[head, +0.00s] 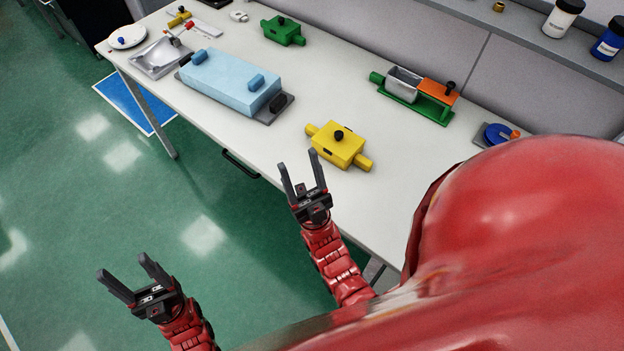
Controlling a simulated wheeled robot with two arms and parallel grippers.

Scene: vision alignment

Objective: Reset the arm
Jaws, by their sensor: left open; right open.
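My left gripper (134,277) is open and empty, low at the left of the head view, over the green floor and apart from the table. My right gripper (303,172) is open and empty at the front edge of the white table (270,138). Its fingers point up the picture, just left of a yellow box (341,146) with a black knob, and no contact with the box shows. Both red forearms come in from the bottom.
On the table are a light blue box (229,83), a green box (283,30), a green fixture (433,110) with a grey bin and orange block, a metal tray (158,57), a white plate (127,37) and a blue disc (497,134). Bottles (562,18) stand on a shelf. A red surface covers the lower right.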

